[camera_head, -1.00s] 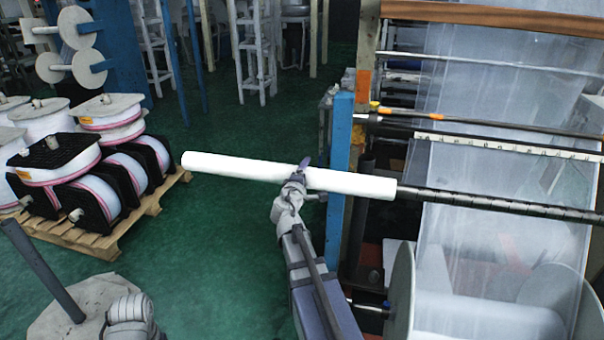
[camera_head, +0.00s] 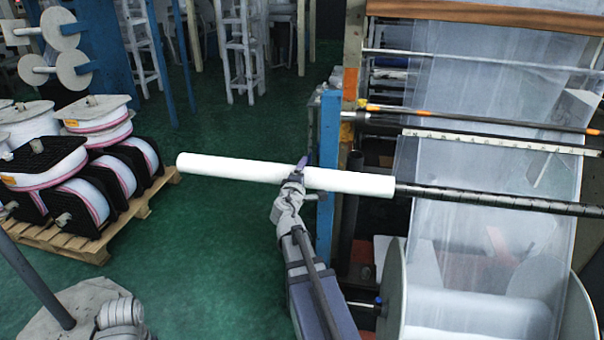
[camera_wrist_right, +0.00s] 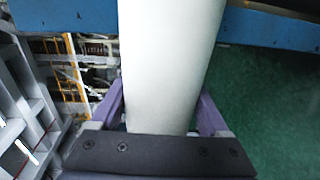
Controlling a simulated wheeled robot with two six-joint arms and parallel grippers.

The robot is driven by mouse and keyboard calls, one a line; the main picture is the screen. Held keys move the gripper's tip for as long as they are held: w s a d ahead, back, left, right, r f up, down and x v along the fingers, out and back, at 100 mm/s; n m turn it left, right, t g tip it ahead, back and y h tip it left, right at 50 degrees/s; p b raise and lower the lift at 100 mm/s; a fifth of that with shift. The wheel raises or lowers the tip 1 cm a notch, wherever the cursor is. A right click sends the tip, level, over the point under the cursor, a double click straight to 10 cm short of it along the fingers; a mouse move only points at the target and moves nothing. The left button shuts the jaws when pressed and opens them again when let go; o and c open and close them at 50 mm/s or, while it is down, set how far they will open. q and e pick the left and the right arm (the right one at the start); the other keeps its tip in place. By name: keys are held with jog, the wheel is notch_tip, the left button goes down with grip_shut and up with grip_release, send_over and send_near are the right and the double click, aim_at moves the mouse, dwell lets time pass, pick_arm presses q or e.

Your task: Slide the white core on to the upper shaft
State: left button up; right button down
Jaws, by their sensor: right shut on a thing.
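The white core (camera_head: 235,170) is a long white tube, held nearly level, with its left end tilted slightly up in the head view. My right gripper (camera_head: 299,172) is shut around it near its middle. In the right wrist view, the core (camera_wrist_right: 170,70) runs up between the purple fingers of the gripper (camera_wrist_right: 163,115). The core's right end meets the dark shaft (camera_head: 480,199) in line with it, and the shaft runs on to the right. How much shaft is inside the core is hidden. My left gripper is not in view.
A blue post (camera_head: 327,170) of the machine stands just behind the core. Clear film (camera_head: 470,150) hangs behind the shaft, with a large roll (camera_head: 480,310) below. A pallet (camera_head: 150,195) with wound reels stands at left. Green floor (camera_head: 220,245) is open between.

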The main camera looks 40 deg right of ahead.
jog(key=shift+s+d, duration=1.95)
jog(key=shift+s, duration=0.35)
jog(key=shift+s+d, duration=1.9)
jog(key=shift+s, duration=0.35)
jog(key=shift+s+d, duration=1.95)
jog(key=shift+s, duration=0.35)
